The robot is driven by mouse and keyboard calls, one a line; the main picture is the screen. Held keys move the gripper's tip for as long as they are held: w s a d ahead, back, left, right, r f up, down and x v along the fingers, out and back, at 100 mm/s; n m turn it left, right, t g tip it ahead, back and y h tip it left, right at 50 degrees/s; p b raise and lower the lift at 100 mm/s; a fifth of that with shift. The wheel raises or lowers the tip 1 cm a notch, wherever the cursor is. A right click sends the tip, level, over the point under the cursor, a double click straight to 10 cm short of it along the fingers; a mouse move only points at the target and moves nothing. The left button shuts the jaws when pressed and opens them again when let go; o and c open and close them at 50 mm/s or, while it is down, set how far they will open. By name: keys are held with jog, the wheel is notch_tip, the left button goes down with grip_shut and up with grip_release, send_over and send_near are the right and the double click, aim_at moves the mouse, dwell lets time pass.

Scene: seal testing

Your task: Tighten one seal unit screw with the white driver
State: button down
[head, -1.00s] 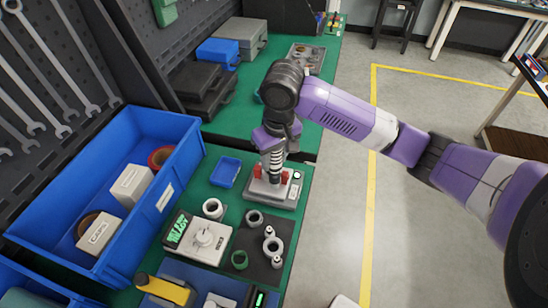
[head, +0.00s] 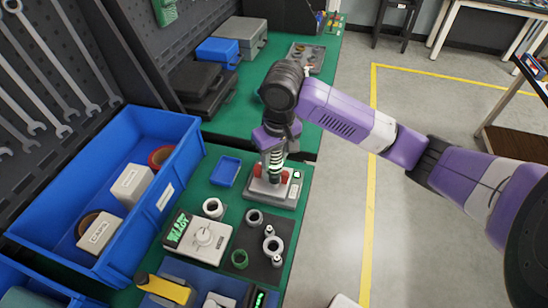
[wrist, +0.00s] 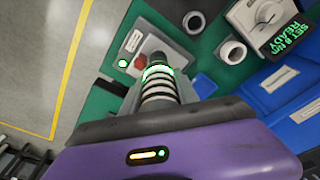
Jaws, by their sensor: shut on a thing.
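The white driver (head: 273,160) stands upright, with dark bands and a glowing green ring. In the wrist view the driver (wrist: 158,92) points away from me, with its green ring near the far end. My gripper (head: 275,143) is shut on the driver; its fingertips are mostly hidden. The driver's lower end is over the seal unit (head: 262,195), a grey base with red parts on both sides and a small light at its right. The seal unit also shows in the wrist view (wrist: 132,43). The driver's tip and the screw under it are hidden.
A controller with a dial (head: 203,238) and a green display reading READY stands in front of the unit. A dark mat (head: 258,256) holds several rings and small parts. A small blue tray (head: 225,171) and large blue bin (head: 165,178) lie left. Open floor lies right.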

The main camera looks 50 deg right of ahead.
jog(key=shift+r+p, duration=2.3)
jog(key=shift+r, duration=0.25)
